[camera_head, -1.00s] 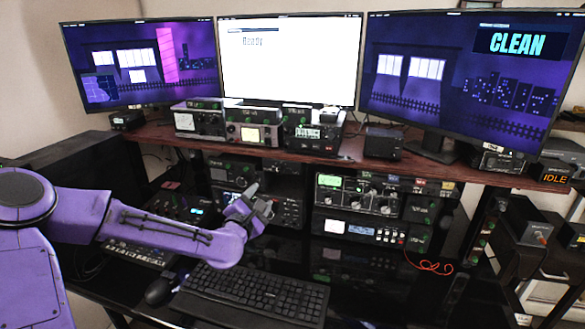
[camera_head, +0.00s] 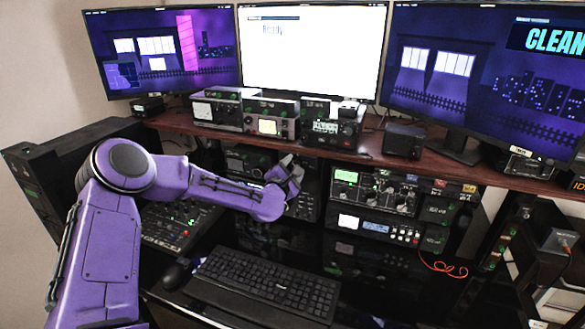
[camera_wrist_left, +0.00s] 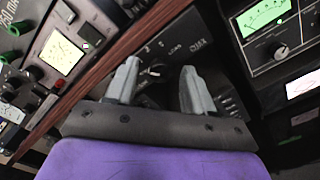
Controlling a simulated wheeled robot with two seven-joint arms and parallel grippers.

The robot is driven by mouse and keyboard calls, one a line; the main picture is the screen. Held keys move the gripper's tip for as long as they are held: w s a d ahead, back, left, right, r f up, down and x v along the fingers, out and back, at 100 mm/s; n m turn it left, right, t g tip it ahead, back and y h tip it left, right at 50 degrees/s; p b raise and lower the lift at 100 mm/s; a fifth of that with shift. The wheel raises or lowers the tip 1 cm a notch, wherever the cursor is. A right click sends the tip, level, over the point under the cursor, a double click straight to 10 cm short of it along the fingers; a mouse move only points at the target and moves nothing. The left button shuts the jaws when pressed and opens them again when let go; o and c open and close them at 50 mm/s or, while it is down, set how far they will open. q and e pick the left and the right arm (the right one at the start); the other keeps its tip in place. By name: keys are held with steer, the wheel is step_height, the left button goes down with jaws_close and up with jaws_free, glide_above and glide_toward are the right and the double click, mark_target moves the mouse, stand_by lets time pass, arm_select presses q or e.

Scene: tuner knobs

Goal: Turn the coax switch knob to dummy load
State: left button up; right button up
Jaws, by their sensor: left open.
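The coax switch is a dark box (camera_head: 304,207) under the shelf, left of the green-lit tuner, and my gripper partly covers it. In the left wrist view its dark knob (camera_wrist_left: 153,72) with a small white pointer mark shows between my fingers. White lettering is around it, and one label to the upper right seems to read "LOAD". My left gripper (camera_head: 291,168) is open in front of the box. In the left wrist view its two grey fingers (camera_wrist_left: 160,70) stand either side of the knob, apparently not touching it. Depth is hard to judge. My right gripper is not in view.
The wooden shelf (camera_head: 345,152) runs above, with several radio units on it. The tuner (camera_head: 375,191) with a green meter stands close on the right. A keyboard (camera_head: 264,284) and mouse (camera_head: 176,273) lie below on the dark desk.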

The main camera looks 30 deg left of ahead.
arm_select(q)
jaws_close()
steer(key=shift+f+m, duration=0.1)
steer(key=shift+m, duration=0.3)
steer(key=m+b, duration=0.5)
steer(key=m, duration=1.8)
steer(key=shift+m, duration=0.3)
